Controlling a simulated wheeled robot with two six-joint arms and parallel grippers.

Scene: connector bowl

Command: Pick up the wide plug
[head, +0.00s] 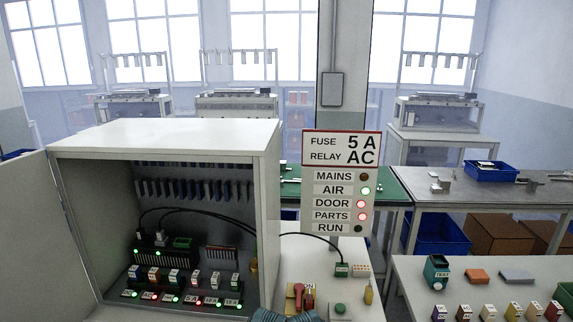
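I cannot tell for sure which part is the wide plug. Inside the open cabinet (190,137), a black cable runs from a small grey plug (162,238) near a green block (182,243). Another dark cable end (139,236) stands to its left. No gripper can be made out in the head view. Blue-grey shapes (285,316) are cut off at the bottom edge, and I cannot tell what they are.
A sign panel (341,147) stands behind the bench. A red-handled switch (298,296) and a green button (340,308) sit at the bench front. The cabinet's left door (40,235) is open.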

